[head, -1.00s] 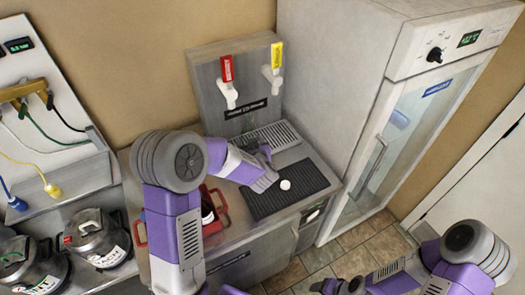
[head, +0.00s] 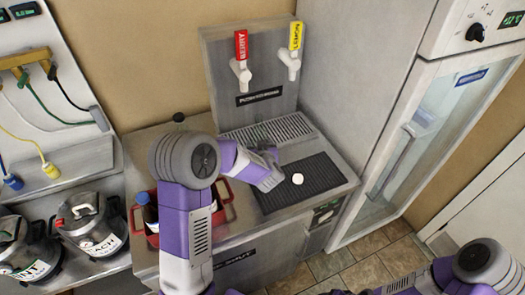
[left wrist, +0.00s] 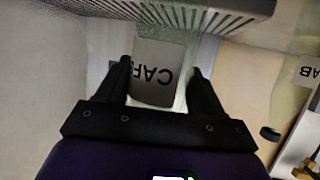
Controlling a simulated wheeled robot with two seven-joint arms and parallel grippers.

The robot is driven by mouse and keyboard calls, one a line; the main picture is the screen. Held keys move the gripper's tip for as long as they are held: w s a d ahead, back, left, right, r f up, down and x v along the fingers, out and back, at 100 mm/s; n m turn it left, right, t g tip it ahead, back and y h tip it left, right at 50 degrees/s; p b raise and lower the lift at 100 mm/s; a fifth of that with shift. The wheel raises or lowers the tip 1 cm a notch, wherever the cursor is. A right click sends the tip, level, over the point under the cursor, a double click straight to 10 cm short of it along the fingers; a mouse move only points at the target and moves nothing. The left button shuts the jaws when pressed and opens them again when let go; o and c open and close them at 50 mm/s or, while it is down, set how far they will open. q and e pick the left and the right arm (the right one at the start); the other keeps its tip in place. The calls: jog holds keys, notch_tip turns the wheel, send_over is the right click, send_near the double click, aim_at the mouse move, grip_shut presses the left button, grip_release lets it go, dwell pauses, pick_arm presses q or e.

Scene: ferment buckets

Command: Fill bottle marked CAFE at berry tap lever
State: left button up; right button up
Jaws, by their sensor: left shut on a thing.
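The bottle marked CAFE (left wrist: 157,72) is between the fingers of my left gripper (left wrist: 160,85), its label upside down in the left wrist view. In the head view my left gripper (head: 272,158) is shut on it in front of the drip grille, and my arm hides the bottle. The berry tap lever (head: 241,46) is red, above a white spout (head: 241,73) on the steel dispenser. My right gripper (head: 343,292) is barely visible at the bottom edge; its jaws cannot be made out.
A yellow-handled tap (head: 293,45) stands right of the berry tap. The drip grille (head: 290,128) lies below both. A small white round thing (head: 297,178) lies on the black mat (head: 325,180). A red carrier (head: 226,190) holds a dark bottle (head: 148,210). A glass-doored fridge (head: 410,130) stands right.

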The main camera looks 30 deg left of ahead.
pick_arm(q)
jog(key=w+a, duration=0.2)
jog(key=a, duration=0.1)
jog(key=w+a, duration=0.6)
jog(key=shift+w+a, duration=0.2)
jog(key=shift+a, duration=0.2)
pick_arm(e)
jog(key=shift+r, duration=0.15)
pick_arm(q)
jog(key=shift+p, duration=0.5)
pick_arm(e)
jog(key=shift+r, duration=0.3)
jog(key=shift+c, duration=0.3)
dwell(0.5)
